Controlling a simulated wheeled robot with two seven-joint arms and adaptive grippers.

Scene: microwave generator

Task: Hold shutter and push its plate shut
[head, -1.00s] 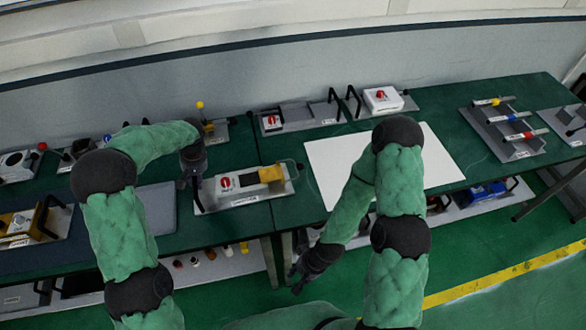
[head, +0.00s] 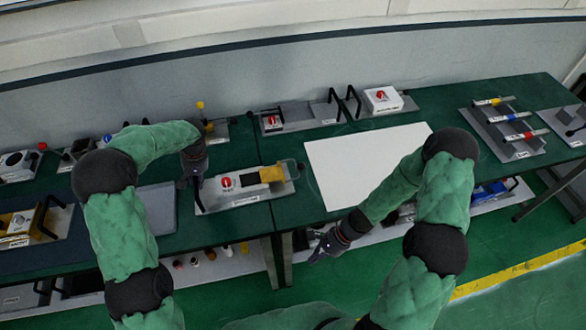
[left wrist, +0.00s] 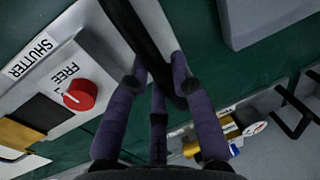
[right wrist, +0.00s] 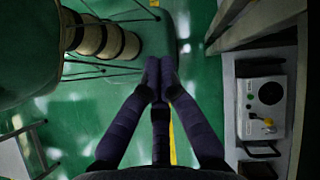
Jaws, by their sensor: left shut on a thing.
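The shutter (head: 242,190) is a light base plate with a white box, a red knob (head: 226,182) and a yellow plate (head: 271,174) at its right. In the left wrist view its SHUTTER label, the red knob (left wrist: 80,95) marked FREE, a dark opening (left wrist: 40,113) and part of the yellow plate (left wrist: 18,138) show. My left gripper (head: 193,178) is shut on the shutter's black handle (left wrist: 140,35) at its left end. My right gripper (head: 325,248) is below the table's front edge, apart from the shutter; its fingertips meet, empty, in the right wrist view (right wrist: 161,72).
A white sheet (head: 368,160) lies on the green table right of the shutter. Devices with black handles (head: 300,115) stand behind it. A grey mat (head: 157,215) lies to its left. A lower shelf (head: 222,268) holds small items.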

